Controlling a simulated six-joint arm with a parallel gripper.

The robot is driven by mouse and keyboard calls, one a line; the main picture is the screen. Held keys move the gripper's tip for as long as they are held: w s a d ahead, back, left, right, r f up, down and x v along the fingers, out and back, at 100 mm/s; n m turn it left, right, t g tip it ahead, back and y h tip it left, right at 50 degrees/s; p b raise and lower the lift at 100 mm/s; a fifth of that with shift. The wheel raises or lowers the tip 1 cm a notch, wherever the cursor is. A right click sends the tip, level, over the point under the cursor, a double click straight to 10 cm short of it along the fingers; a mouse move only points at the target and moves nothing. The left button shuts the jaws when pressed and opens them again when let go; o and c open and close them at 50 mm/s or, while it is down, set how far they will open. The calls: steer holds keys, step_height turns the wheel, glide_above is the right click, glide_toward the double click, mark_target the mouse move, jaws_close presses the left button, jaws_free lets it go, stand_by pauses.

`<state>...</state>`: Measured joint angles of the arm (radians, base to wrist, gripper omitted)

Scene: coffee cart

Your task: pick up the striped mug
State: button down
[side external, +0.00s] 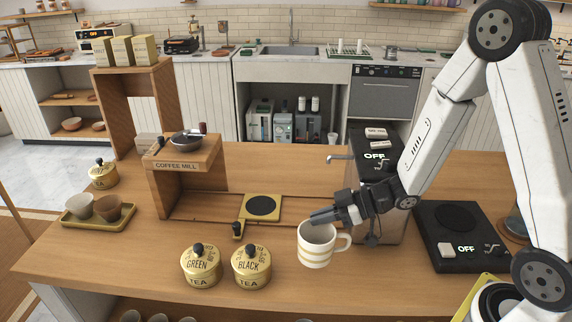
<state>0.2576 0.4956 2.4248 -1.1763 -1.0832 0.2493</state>
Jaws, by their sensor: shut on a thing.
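The striped mug (314,256) is white with yellowish bands and has its handle toward the right. It is upright near the front middle of the wooden counter. My gripper (322,216) reaches in from the right, and its fingers are shut on the mug at the rim. The far finger and the exact contact are partly hidden. I cannot tell whether the mug's base touches the counter.
A black scale-like device (455,240) reading OFF is at right. A tray (75,220) with two cups sits far left.

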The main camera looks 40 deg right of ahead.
steer(key=shift+r, duration=1.65)
